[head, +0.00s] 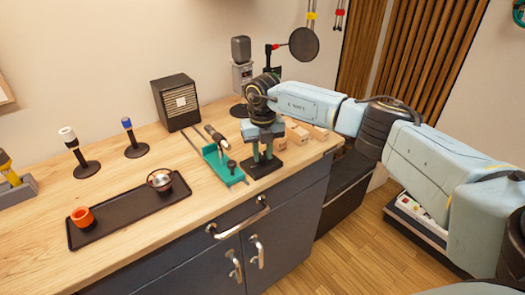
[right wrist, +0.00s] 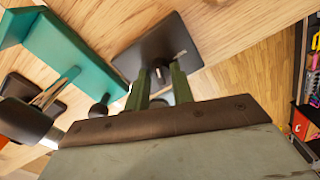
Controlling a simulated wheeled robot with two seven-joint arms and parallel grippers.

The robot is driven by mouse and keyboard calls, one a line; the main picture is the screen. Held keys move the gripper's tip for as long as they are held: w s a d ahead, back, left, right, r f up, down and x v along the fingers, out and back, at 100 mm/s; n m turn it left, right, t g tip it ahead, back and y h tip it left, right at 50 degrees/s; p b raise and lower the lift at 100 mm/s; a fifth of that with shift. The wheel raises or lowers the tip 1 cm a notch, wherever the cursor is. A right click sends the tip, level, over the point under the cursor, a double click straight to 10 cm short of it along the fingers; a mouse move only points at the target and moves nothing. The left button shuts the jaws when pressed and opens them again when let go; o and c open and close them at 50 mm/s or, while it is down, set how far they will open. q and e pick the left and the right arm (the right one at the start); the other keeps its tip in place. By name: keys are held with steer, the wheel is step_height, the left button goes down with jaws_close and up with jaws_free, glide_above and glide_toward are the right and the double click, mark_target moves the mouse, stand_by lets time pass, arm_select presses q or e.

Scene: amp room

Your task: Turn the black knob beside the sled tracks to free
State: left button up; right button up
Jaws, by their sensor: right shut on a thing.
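The sled tracks are two thin rails (head: 194,142) on the wooden table, with a teal sled (head: 211,158) carrying a dark microphone. A small black knob (head: 232,165) stands at the sled's near end. To its right lies a square black base plate (head: 259,167); it also shows in the right wrist view (right wrist: 135,57). My right gripper (head: 262,155) points down over this plate, its green fingers shut on the black knob on the plate. The knob is mostly hidden between the fingers; its turn position cannot be read. My left gripper is not in view.
Wooden blocks (head: 297,133) lie just right of my right gripper. A black speaker box (head: 176,102) and a microphone on a stand (head: 241,50) are behind.

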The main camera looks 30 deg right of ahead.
steer(key=n, duration=0.5)
steer(key=shift+n, duration=0.3)
steer(key=n, duration=0.6)
steer(key=shift+b, duration=0.4)
steer(key=n+b, duration=0.1)
steer(key=n, duration=0.5)
steer(key=shift+n, duration=0.3)
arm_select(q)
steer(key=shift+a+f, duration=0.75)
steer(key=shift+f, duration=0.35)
arm_select(e)
steer(key=shift+n, duration=2)
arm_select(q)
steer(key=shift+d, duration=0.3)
arm_select(e)
steer(key=o, duration=1)
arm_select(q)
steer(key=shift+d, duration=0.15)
arm_select(e)
steer(key=shift+r, duration=0.1)
